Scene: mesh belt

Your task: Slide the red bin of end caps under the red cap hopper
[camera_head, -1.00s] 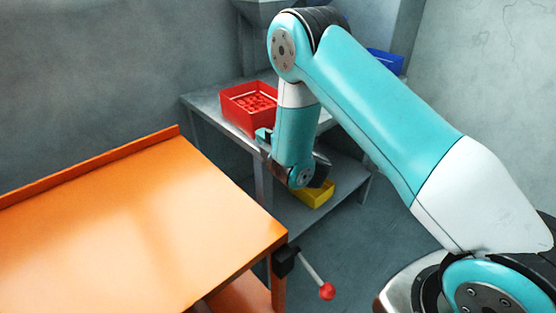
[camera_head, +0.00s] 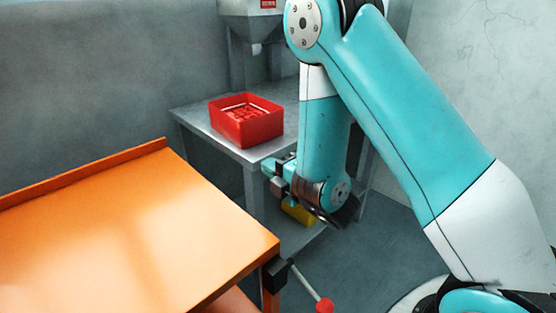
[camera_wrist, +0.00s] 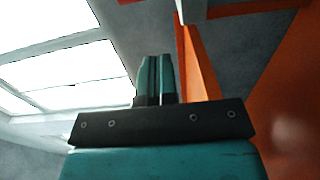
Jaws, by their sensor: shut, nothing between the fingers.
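The red bin (camera_head: 246,128) of end caps sits upright on the grey metal bench, near its front left edge. Red caps show inside it. A grey hopper (camera_head: 250,27) with a red label (camera_head: 268,3) stands behind the bin at the top of the head view; its upper part is cut off. The bin is in front of the hopper's outlet, not beneath it. My gripper (camera_head: 272,167) is below and to the right of the bin in the head view, apart from it. In the wrist view its fingers (camera_wrist: 155,80) are shut together and empty.
The grey bench (camera_head: 190,118) has bare room behind the bin. A yellow bin (camera_head: 298,211) is on the lower shelf, partly hidden by my arm. An orange table (camera_head: 120,235) fills the lower left, with a red-knobbed lever (camera_head: 324,305) at its corner.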

